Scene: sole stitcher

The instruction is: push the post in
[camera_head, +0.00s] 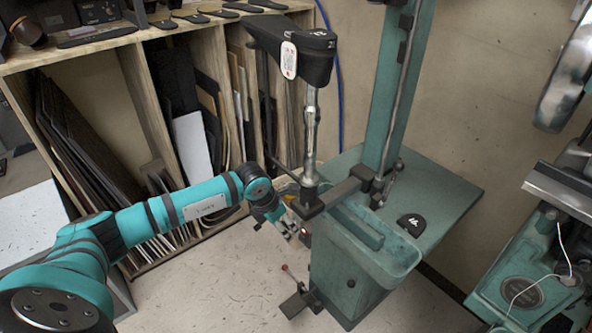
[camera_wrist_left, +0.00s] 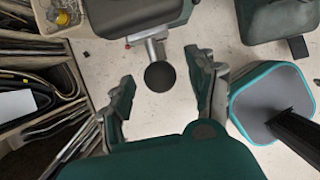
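The post (camera_head: 311,140) is a shiny steel upright on the green machine, with a black shoe-shaped form (camera_head: 292,48) on its top. Its lower end meets a dark bracket (camera_head: 322,198). My left gripper (camera_head: 299,231) is low beside that bracket, left of the machine body, and partly hard to make out. In the left wrist view my left gripper (camera_wrist_left: 160,72) is open, its two fingers well apart. A dark round end on a short metal rod (camera_wrist_left: 160,76) shows between the fingers, with no visible contact; I cannot tell whether it belongs to the post. My right gripper is not in view.
The green machine body (camera_head: 345,265) has a tray and a side table (camera_head: 435,195) with a small black piece (camera_head: 411,224). A wooden rack (camera_head: 150,95) with sheets stands behind my left arm. Another green machine (camera_head: 530,270) is at right.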

